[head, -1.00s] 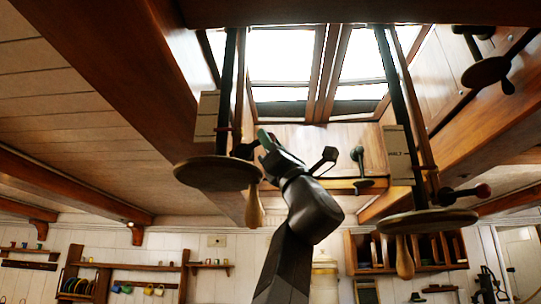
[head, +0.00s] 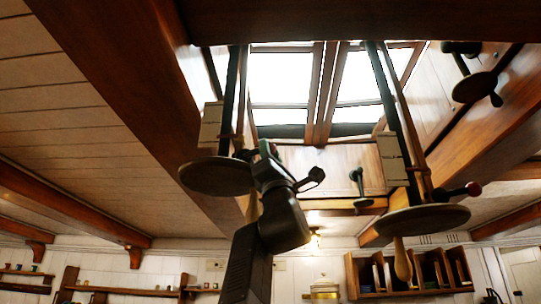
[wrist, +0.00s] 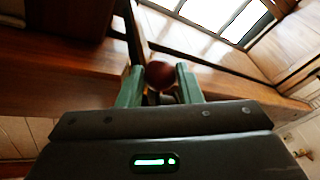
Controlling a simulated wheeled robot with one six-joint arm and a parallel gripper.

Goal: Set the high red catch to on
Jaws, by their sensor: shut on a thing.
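My gripper (head: 262,152) is raised just right of the left round hanging plate (head: 212,177), under the skylight. In the wrist view its green fingers (wrist: 159,86) are shut on a dark red ball knob (wrist: 160,74), one finger on each side. The rest of this catch is mostly hidden by my gripper in the head view; a short dark arm (head: 243,154) shows beside it. A second catch with a red knob (head: 473,188) sticks out to the right above the right hanging plate (head: 425,218).
Wooden handles hang below both plates; the right handle (head: 402,260) is clear to see. A dark fitting (head: 360,186) hangs between them. Heavy beams (head: 120,90) frame the skylight (head: 315,90). A wooden rack (head: 410,273) is on the back wall.

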